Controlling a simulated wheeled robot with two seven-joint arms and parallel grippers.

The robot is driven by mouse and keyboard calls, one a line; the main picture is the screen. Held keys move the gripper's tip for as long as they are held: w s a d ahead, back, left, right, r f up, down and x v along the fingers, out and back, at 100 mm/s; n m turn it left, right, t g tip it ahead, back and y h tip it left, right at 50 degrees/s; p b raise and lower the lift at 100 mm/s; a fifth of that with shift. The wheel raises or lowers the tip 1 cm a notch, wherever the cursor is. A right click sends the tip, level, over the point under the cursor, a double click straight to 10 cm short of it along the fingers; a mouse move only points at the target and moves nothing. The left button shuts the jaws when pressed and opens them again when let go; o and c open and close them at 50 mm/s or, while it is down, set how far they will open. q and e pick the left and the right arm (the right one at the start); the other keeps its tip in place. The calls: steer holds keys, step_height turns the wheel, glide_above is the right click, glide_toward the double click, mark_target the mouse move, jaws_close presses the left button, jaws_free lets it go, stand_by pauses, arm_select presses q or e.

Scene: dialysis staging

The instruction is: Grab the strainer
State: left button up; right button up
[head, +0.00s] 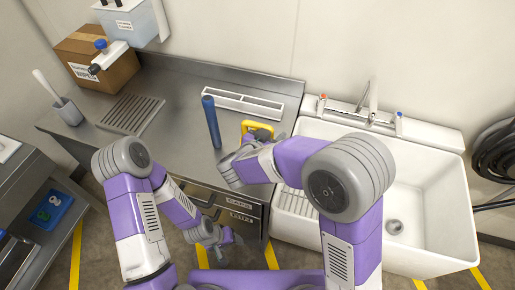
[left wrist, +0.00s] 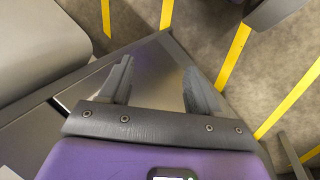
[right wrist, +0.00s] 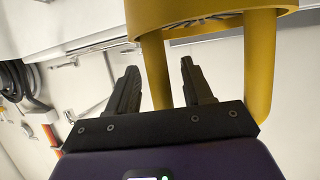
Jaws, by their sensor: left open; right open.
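The strainer (head: 257,127) is yellow and shows on the steel counter just beyond my right gripper, partly hidden by the right arm. The right wrist view shows its yellow rim (right wrist: 215,28) with dark mesh inside and two yellow bars running down from it. My right gripper (right wrist: 158,65) is open. One yellow bar appears between its fingers in the picture and the other lies right of them; I cannot tell whether they touch. My left gripper (head: 226,237) is open and empty, low in front of the counter's drawers; its fingers show in the left wrist view (left wrist: 157,80).
A blue cylinder (head: 211,122) stands left of the strainer. A white slotted tray (head: 243,103) lies behind it. A white sink (head: 435,215) is at the right. A ribbed drain area (head: 131,114), a grey holder with a brush (head: 67,111) and a cardboard box (head: 97,62) are at the left.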

steer(key=shift+w+d+f, duration=0.1)
steer(key=shift+w+d, duration=0.05)
steer(key=shift+w, duration=0.2)
jaws_close()
